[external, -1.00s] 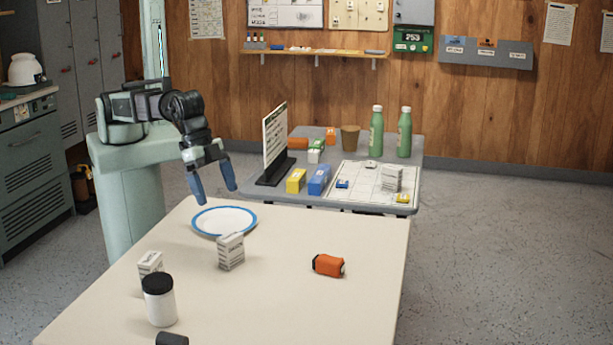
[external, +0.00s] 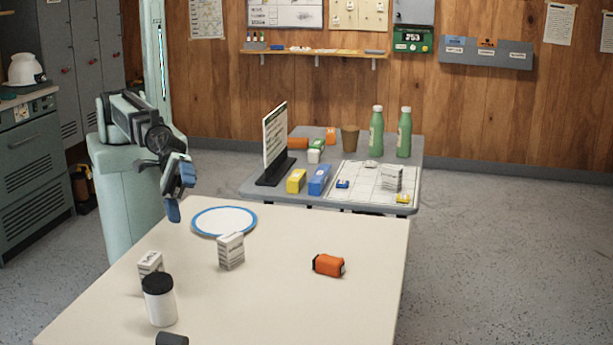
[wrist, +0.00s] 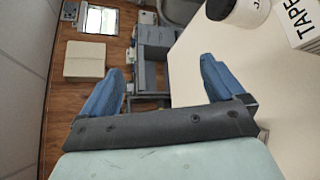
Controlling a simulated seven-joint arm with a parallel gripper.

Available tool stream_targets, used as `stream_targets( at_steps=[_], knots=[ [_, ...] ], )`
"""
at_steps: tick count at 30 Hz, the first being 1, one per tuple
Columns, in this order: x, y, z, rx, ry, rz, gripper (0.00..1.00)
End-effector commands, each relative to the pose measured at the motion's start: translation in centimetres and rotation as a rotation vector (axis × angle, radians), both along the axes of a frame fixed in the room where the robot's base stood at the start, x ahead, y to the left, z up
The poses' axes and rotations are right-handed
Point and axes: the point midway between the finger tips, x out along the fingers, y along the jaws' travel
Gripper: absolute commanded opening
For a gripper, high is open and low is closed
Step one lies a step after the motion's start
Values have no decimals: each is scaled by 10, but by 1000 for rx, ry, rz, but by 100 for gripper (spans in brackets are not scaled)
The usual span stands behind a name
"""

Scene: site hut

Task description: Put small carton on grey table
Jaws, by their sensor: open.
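Two small white printed cartons stand upright on the cream table (external: 290,290): one carton (external: 231,251) in front of the plate, and another carton (external: 150,264) farther left, partly behind a jar. A similar white carton (external: 391,178) stands on the grey table (external: 412,187), on a gridded white sheet. In the wrist view a carton marked "TAPE" (wrist: 300,22) shows at the upper right; I cannot tell which one it is. My gripper (external: 178,195) is by the cream table's far left edge, left of the plate. Its blue fingers are apart and empty in the wrist view (wrist: 163,85).
A blue-rimmed plate (external: 224,221), a black-lidded white jar (external: 159,300) and an orange item (external: 328,265) are on the cream table. The grey table holds a sign (external: 275,143), green bottles (external: 376,132), a brown cup (external: 350,138) and several boxes. The cream table's right side is mostly clear.

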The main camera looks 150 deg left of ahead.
Motion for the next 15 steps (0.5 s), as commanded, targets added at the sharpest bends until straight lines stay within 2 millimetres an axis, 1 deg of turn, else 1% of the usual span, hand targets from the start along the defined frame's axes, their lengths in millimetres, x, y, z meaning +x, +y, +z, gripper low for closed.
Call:
stream_targets(
  at_steps=[1, 3, 6, 9, 15],
  knots=[
    [-7, 4, 1, -129, -34, 65, 96],
    [-12, 14, 4, -312, -82, 158, 96],
    [-20, 30, 5, -527, -139, 272, 96],
    [-28, 44, 3, -684, -183, 358, 96],
    [-44, 66, -4, -913, -248, 490, 96]
  ],
)
